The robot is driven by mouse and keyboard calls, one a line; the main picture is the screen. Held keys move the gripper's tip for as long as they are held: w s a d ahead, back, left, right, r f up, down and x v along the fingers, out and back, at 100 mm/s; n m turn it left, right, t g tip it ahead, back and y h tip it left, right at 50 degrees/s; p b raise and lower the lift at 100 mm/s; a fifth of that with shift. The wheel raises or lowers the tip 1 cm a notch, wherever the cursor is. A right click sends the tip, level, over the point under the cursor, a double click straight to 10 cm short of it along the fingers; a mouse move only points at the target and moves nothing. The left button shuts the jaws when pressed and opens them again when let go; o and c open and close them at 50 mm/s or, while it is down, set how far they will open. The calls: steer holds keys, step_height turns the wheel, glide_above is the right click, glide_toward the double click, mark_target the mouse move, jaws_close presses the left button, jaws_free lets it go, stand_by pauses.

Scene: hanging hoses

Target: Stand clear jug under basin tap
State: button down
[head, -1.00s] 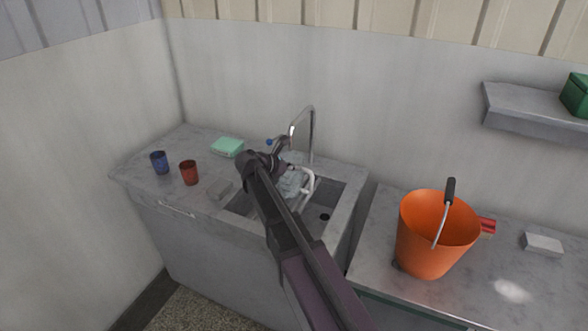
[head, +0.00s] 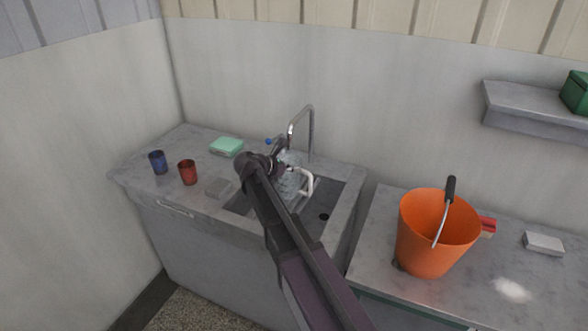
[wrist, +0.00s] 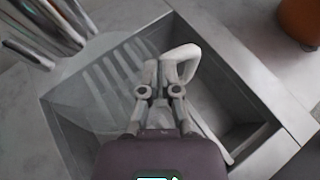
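The clear jug (head: 290,185) with its white handle (head: 308,181) is in the sink basin (head: 338,205), partly hidden by my arm. In the wrist view the jug (wrist: 88,95) lies left of my fingers, and its white handle (wrist: 185,58) runs between the fingertips. My gripper (wrist: 164,68) is shut on the handle. In the head view my gripper (head: 284,168) is at the jug's upper part. The tap (head: 311,135) arches up behind the basin, with a blue-tipped lever beside it. Whether the jug touches the basin floor cannot be told.
A blue cup (head: 158,162), a red cup (head: 188,172), a grey block (head: 218,187) and a green box (head: 226,146) sit on the counter left of the basin. An orange bucket (head: 430,240) stands on the right counter. The basin's right part is clear.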

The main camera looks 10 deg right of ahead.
steer(key=shift+f, duration=0.3)
steer(key=c, duration=0.7)
jaws_free()
steer(key=shift+r, duration=0.2)
step_height(320, 180, up, 2)
steer(key=shift+p, duration=0.95)
steer(key=shift+s+a+r+p, duration=0.5)
steer(key=shift+s+a, duration=0.95)
steer(key=shift+s, duration=0.55)
steer(key=shift+s+a+r+p, duration=0.45)
steer(key=shift+s+a, duration=0.95)
steer(key=shift+s, duration=0.55)
steer(key=shift+s+a+r+p, duration=0.5)
steer(key=shift+s+a, duration=0.95)
steer(key=shift+s, duration=0.55)
